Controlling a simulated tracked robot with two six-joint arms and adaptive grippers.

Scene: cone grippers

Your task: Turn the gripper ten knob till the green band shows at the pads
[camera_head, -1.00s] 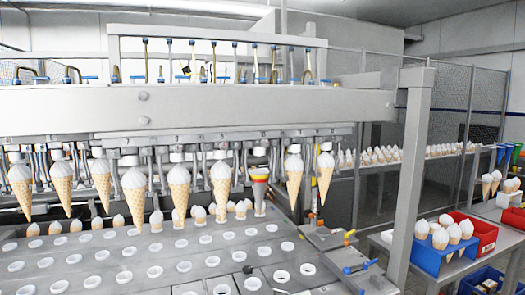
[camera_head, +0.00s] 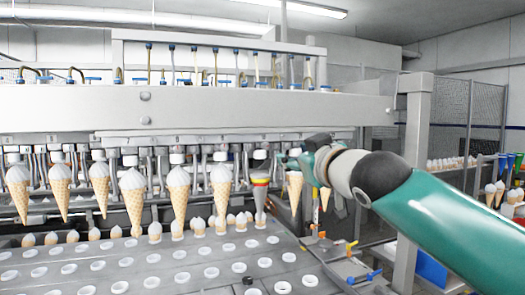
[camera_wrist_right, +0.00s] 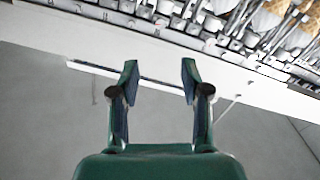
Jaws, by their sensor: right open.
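The row of cone grippers hangs under the machine's beam, most with a white-topped cone in it. One position holds a grey tapered piece (camera_head: 260,195) with red and yellow bands near its top, where a cone hangs at the others; I take it to be at gripper ten. I cannot make out a green band at its pads, and its knob is not clear to see. My right gripper (camera_head: 287,160) is just right of this piece, near the row, partly hidden by its own wrist. In the right wrist view my gripper (camera_wrist_right: 159,80) is open with nothing between its fingers.
The white beam (camera_head: 200,108) runs above the row. Below lies a grey plate with round holes (camera_head: 160,268). A post (camera_head: 416,125) stands at the right, behind my right arm.

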